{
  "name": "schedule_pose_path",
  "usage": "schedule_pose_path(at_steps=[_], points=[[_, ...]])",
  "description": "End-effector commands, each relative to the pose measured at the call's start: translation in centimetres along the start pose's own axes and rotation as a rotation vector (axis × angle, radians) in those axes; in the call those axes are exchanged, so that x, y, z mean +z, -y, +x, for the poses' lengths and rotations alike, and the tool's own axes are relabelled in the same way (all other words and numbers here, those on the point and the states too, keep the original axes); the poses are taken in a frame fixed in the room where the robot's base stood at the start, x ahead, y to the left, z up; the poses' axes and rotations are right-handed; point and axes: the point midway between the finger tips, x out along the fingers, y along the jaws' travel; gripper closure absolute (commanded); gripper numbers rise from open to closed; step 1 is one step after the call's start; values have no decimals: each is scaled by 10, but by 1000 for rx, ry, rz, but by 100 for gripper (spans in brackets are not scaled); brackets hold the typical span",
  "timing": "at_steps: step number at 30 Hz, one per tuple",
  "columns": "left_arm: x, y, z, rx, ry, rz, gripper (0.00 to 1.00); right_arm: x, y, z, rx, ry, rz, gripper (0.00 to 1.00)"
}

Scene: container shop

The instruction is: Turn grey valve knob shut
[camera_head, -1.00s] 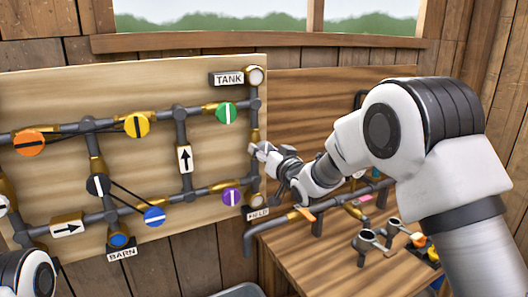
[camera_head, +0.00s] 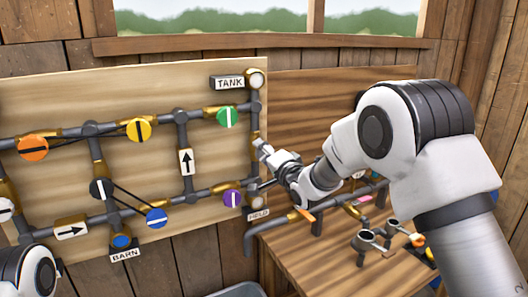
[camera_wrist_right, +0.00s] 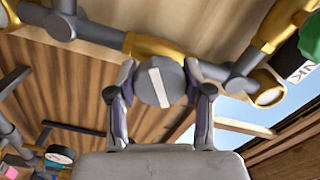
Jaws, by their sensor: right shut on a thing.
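The grey valve knob (camera_wrist_right: 152,85) has a white stripe and sits on a brass fitting in the pipe run. My right gripper (camera_wrist_right: 158,88) is shut on it, one finger on each side. In the right wrist view the stripe crosses the pipe line at a slant. In the head view my right gripper (camera_head: 262,150) is at the vertical pipe on the board's right edge, between the TANK and FIELD labels, and hides the knob there. Of my left arm only a white link shows at the bottom left; its gripper is out of view.
Green (camera_head: 227,117), purple (camera_head: 232,198), yellow (camera_head: 139,129), orange (camera_head: 33,148), blue (camera_head: 157,216) and dark (camera_head: 101,188) knobs sit on the same board (camera_head: 150,90). A wooden bench (camera_head: 315,262) with pipes and clamps lies below my right arm.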

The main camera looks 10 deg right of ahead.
Motion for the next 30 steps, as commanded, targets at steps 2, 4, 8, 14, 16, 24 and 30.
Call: schedule_pose_path(at_steps=[2, 4, 8, 14, 16, 24, 30], points=[[0, 0, -4, 0, 0, 0, 24, -1, 2, 0, -1, -2, 70, 85], [0, 0, -6, 0, 0, 0, 24, -2, 2, 0, -2, -2, 136, 85], [0, 0, -10, 0, 0, 0, 24, -2, 3, 0, -2, -2, 256, 85], [0, 0, -15, 0, 0, 0, 24, -2, 2, 0, -2, -2, 416, 85], [0, 0, -16, 0, 0, 0, 24, -2, 2, 0, -1, -2, 462, 85], [0, 0, -19, 0, 0, 0, 24, -1, 2, 0, -2, -2, 576, 85], [0, 0, -20, 0, 0, 0, 24, -1, 1, 0, -2, -2, 605, 84]])
